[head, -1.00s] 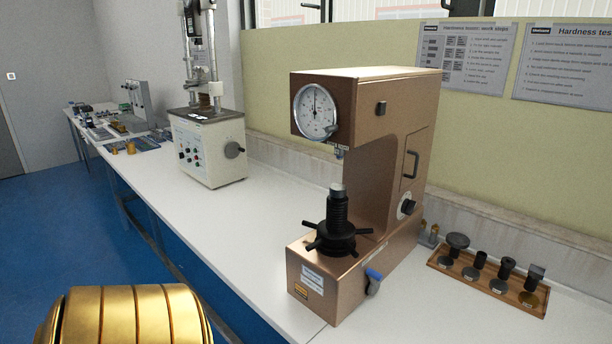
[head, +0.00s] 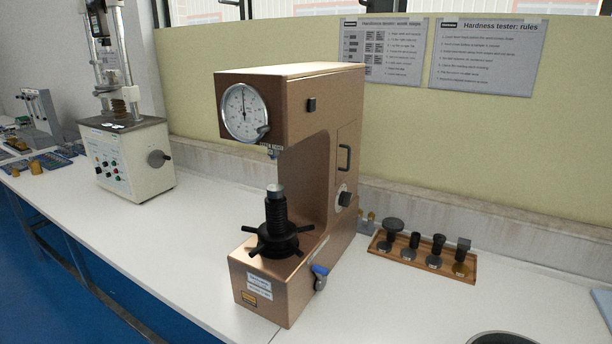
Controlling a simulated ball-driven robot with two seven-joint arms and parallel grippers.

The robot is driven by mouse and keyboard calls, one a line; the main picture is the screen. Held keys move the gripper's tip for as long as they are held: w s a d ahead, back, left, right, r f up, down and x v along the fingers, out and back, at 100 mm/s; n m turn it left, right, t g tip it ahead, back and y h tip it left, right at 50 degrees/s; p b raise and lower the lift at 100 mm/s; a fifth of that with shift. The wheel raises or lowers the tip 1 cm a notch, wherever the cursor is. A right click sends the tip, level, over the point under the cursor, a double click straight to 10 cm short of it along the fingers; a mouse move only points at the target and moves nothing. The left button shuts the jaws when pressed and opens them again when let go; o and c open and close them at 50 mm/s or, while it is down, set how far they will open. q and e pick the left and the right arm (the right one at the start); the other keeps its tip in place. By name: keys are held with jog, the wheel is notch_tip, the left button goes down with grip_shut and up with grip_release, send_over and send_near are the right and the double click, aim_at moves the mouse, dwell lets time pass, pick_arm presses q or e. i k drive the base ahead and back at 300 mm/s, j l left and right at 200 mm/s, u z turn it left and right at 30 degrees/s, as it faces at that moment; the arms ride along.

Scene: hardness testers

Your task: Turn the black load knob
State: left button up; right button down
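The bronze-coloured hardness tester (head: 318,130) stands on the white bench in the middle of the head view. Its black load knob (head: 344,198) sits on a pale round plate on the tester's right side, below a black door handle. A white dial gauge (head: 243,112) is on the upper front. A black handwheel with spokes and a threaded screw (head: 277,238) stand on the base. A blue-tipped lever (head: 320,272) is low on the right side. Neither of my grippers is in view, and nothing touches the knob.
A wooden rack (head: 425,262) with several dark anvils stands right of the tester, with small brass-coloured pieces beside it. Another testing machine (head: 130,155) stands at the left. A dark round object (head: 502,339) is cut off at the bottom edge. The bench front is clear.

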aim_at(346, 198)
jog(key=l+z, duration=0.2)
jog(key=z, duration=0.2)
jog(key=l+z, duration=0.15)
jog(key=z, duration=0.25)
jog(key=i+l+z, duration=0.1)
jog(key=z, duration=0.3)
